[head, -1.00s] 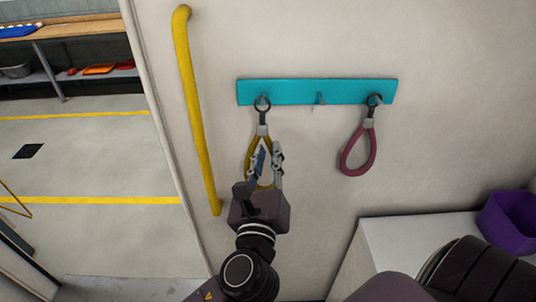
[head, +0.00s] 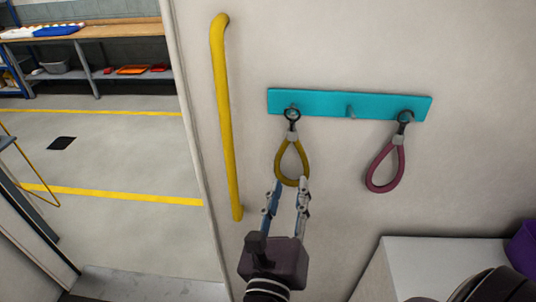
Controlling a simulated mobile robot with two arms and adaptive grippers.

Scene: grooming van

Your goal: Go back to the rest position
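My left gripper (head: 288,186) is in the lower middle of the head view, its fingers pointing up and spread apart. It is open and empty, with its fingertips just below and beside the bottom of the yellow loop (head: 293,162). The yellow loop hangs by a ring from the left hook of the teal rack (head: 322,103) on the wall. A maroon loop (head: 386,168) hangs from the right hook. The middle hook (head: 351,112) is bare. My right gripper is not in view.
A yellow grab bar (head: 228,120) runs down the wall left of the rack. A white counter (head: 430,262) with a purple container (head: 524,248) stands at lower right. An open doorway at left shows grey floor (head: 120,150) and a wooden bench (head: 95,31).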

